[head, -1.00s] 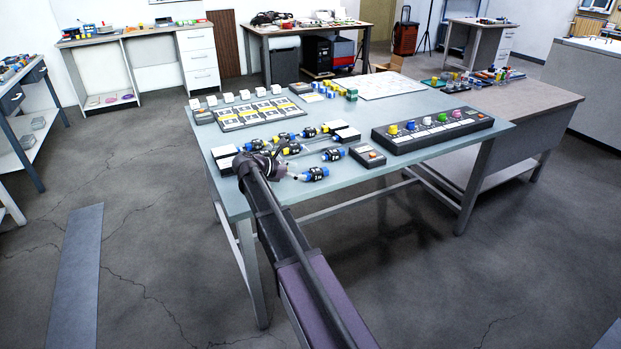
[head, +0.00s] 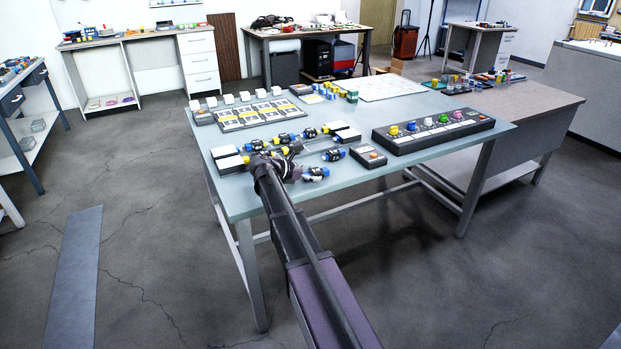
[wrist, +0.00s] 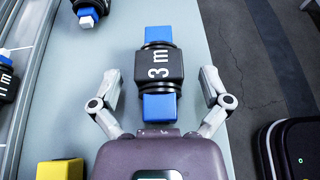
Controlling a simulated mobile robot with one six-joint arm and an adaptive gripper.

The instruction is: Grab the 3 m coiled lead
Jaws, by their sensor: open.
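The 3 m coiled lead (wrist: 158,70) is a black block with a white "3 m" label and a blue end on each side. It lies on the pale table near the front edge, and in the head view it shows (head: 315,173) just right of my gripper (head: 295,170). In the wrist view my gripper (wrist: 159,88) is open, with one finger on each side of the lead's black body. Gaps show between both fingers and the lead, so it is not held.
A lead marked "1 m" (wrist: 6,82) lies at the left, near a slotted frame. A yellow block (wrist: 60,169) is close at lower left. The table edge runs to the right of the lead. A grey box (head: 368,156) and a button panel (head: 433,131) stand farther right.

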